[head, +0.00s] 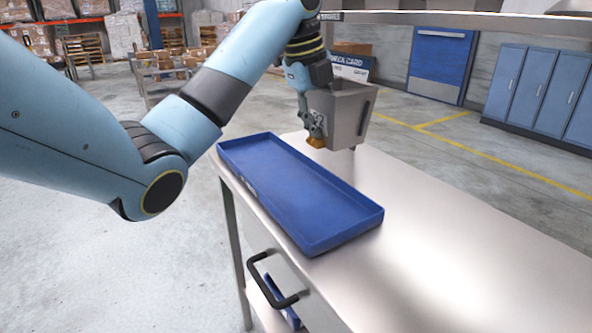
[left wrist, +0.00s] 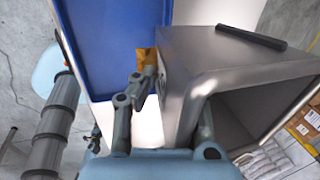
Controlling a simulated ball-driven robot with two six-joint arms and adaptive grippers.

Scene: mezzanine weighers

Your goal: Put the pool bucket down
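The pool bucket (head: 345,112) is a grey metal, tapered, hollow container, seen at the far end of the steel table beside the blue tray. In the left wrist view the bucket (left wrist: 200,75) shows its open mouth and a dark bar on one side. My left gripper (head: 316,138) is shut on the bucket's near wall. One orange-tipped finger lies outside the wall in the left wrist view (left wrist: 147,62); the other finger is mostly hidden by the bucket. The bucket looks upright, low over the table; I cannot tell whether its bottom touches. My right gripper is out of view.
A shallow blue tray (head: 375,216) lies along the left side of the steel table (head: 470,235). The table's right part is clear. A steel shelf (head: 440,20) crosses above and behind. A black drawer handle (head: 268,285) sticks out at the front.

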